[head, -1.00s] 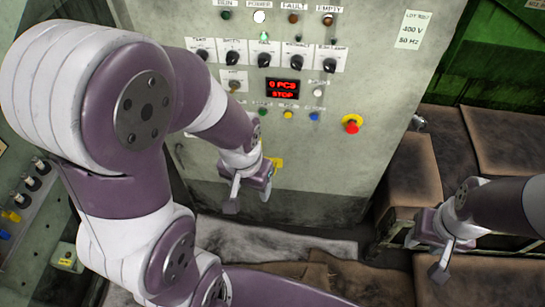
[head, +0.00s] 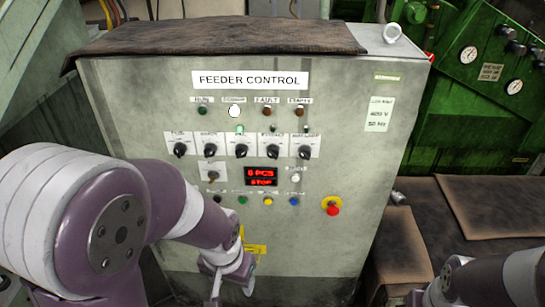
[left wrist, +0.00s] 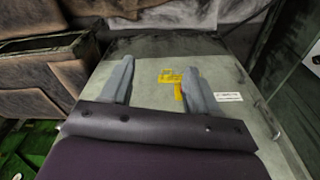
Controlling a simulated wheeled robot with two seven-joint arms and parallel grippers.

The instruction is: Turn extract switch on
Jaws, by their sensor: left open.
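The feeder control cabinet (head: 330,235) faces me in the head view. Its middle row holds several black rotary switches. The extract switch (head: 272,151) is the fourth from the left, and the small lamp above it (head: 272,128) looks dark. The lamp above the third switch (head: 239,128) glows green. My left gripper (head: 232,288) is low in front of the cabinet, well below the switches, open and empty. Its two fingers (left wrist: 158,82) stand apart in the left wrist view. My right gripper (head: 430,299) is partly cut off at the bottom right edge.
A red display (head: 261,176) reads PCS and STOP. Coloured buttons lie below it, with a red emergency stop (head: 332,207) to their right. A brown cloth (head: 220,36) covers the cabinet top. Green machinery (head: 465,110) stands at the right. My left arm fills the lower left.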

